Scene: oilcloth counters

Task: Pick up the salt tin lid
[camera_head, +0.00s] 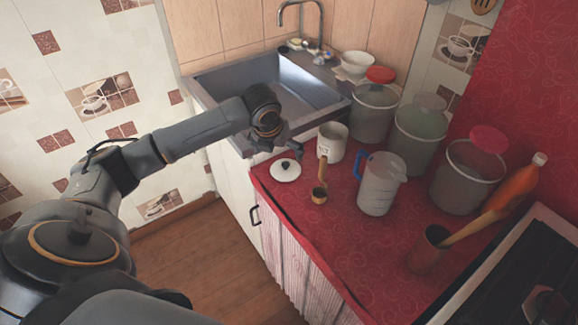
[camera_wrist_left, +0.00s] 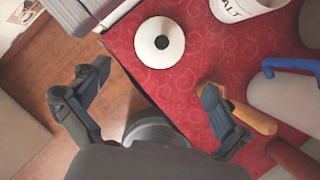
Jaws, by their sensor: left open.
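The salt tin lid (camera_head: 285,172) is a white disc with a dark knob. It lies flat on the red oilcloth near the counter's front left corner. In the left wrist view the lid (camera_wrist_left: 146,40) shows whole, ahead of the fingertips. The white salt tin (camera_head: 332,146) stands open just behind and right of it; part of its lettering shows in the left wrist view (camera_wrist_left: 238,10). My left gripper (camera_head: 281,147) is open and empty above the counter edge, beside the lid and apart from it; its fingers (camera_wrist_left: 152,98) are spread wide. My right gripper is out of view.
A wooden-handled scoop (camera_head: 320,193) lies right of the lid, under one finger in the wrist view. A clear jug with a blue handle (camera_head: 380,190) and several lidded canisters stand further right. The metal sink (camera_head: 300,85) is behind. Red counter (camera_head: 350,245) in front is clear.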

